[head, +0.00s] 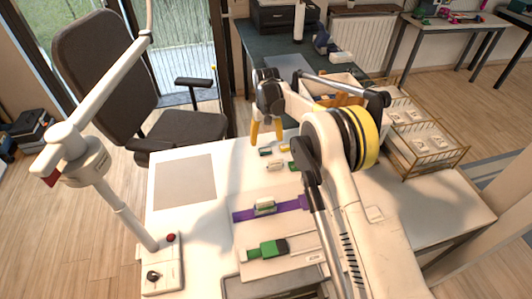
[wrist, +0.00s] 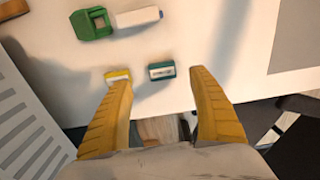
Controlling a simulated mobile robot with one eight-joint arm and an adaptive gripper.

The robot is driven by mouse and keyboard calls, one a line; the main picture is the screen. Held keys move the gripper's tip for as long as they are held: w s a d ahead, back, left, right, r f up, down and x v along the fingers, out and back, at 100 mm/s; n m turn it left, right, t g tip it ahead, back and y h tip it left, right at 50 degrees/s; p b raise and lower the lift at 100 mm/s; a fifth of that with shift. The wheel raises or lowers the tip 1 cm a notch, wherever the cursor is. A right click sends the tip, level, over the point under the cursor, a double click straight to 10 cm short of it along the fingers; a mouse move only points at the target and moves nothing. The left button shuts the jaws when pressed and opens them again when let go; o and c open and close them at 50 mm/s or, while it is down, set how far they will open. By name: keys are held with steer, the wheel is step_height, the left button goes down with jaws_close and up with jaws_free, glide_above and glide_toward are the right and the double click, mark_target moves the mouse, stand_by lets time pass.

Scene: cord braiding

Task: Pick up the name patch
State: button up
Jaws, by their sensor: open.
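A small teal block with a white, marked label, which looks like the name patch (wrist: 162,70), lies on the white table in the wrist view. It also shows in the head view (head: 265,152), just in front of my gripper (head: 266,136). In the wrist view my gripper (wrist: 163,77) is open and empty, with its yellow fingers apart. The teal block appears between the fingertips. A yellow-and-white piece (wrist: 118,74) lies to its left, at the tip of the left finger; I cannot tell whether they touch.
A green block (wrist: 91,23) and a white block (wrist: 138,17) lie close by. A purple strap (head: 243,215) and a green buckle piece (head: 266,250) lie nearer. A lamp (head: 80,160) stands left and a wire basket (head: 430,150) right. A grey mat (head: 185,180) is bare.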

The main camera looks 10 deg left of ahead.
mark_target(265, 150)
steer(key=f, duration=0.2)
steer(key=f+b, duration=0.1)
steer(key=f, duration=0.1)
steer(key=f+b, duration=0.1)
steer(key=f, duration=0.1)
steer(key=shift+w+a+f, duration=0.2)
steer(key=shift+a, duration=0.1)
steer(key=c, duration=0.9)
